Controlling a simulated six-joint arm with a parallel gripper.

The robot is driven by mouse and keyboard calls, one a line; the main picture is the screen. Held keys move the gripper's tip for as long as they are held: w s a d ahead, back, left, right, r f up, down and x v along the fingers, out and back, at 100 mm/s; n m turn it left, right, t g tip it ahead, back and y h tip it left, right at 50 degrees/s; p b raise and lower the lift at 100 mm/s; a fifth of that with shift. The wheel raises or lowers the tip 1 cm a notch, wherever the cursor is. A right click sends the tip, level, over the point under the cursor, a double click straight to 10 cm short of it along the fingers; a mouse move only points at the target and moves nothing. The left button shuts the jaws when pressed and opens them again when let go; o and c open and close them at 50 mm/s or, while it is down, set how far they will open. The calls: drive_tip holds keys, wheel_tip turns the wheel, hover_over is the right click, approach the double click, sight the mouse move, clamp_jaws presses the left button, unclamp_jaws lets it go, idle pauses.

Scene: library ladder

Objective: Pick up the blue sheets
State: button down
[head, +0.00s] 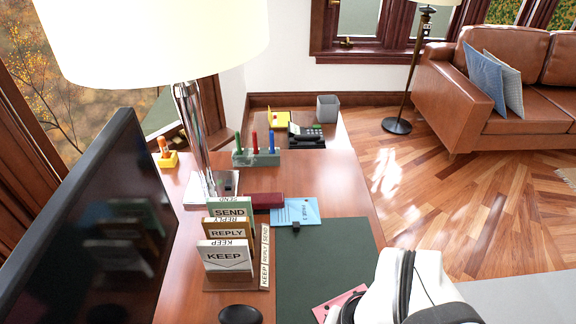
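The blue sheets (296,211) lie flat on the wooden desk, at the far edge of the dark green desk mat. They carry printed text, and a small black clip (296,225) sits at their near edge. Nothing covers them. A white and black part of my arm shows at the bottom right, nearer to the camera than the blue sheets and apart from them. My gripper's fingertips are not visible, so what they hold cannot be seen.
Pink sheets (340,303) lie partly hidden beside my arm. A sorter (227,257) labelled SEND, REPLY, KEEP stands left of the green mat (325,262). A dark red case (266,201) lies left of the blue sheets. A lamp (190,120) and monitor (95,225) stand left.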

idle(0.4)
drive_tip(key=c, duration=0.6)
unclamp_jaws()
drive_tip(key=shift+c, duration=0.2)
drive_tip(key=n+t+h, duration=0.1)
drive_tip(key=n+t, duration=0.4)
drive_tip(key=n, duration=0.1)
hover_over(296, 225)
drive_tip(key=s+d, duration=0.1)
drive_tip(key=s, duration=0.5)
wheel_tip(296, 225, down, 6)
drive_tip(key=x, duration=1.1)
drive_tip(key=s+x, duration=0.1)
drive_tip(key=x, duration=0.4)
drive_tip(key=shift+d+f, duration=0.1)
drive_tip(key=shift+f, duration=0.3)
